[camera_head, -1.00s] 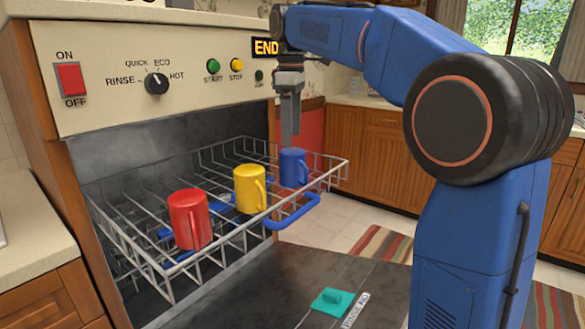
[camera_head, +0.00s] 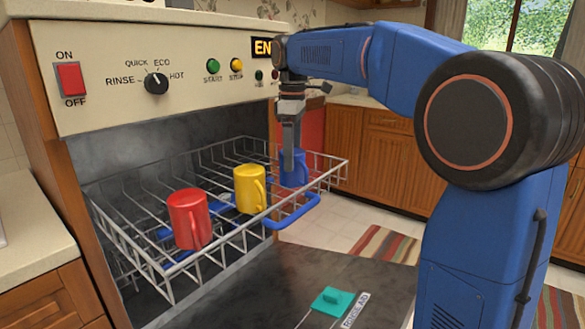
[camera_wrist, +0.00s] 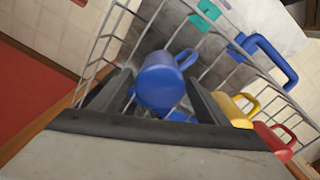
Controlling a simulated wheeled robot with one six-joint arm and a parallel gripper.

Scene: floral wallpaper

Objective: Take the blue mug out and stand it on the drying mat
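The blue mug (camera_head: 295,168) stands in the pulled-out upper dishwasher rack (camera_head: 230,237), at its right end beside the yellow mug. My gripper (camera_head: 288,165) points down at the blue mug, with its fingertips at rim height in the head view. In the wrist view the blue mug (camera_wrist: 160,82) lies between my two spread fingers (camera_wrist: 160,92), with its handle toward the upper right. Gaps show between the mug and the fingers, so my gripper is open. The drying mat is not in view.
A yellow mug (camera_head: 249,188) and a red mug (camera_head: 189,218) stand to the left in the rack. The rack has wire sides and a blue handle (camera_head: 292,213). The lowered door (camera_head: 270,285) lies below, with a teal latch (camera_head: 332,300). A counter (camera_head: 35,225) is at the left.

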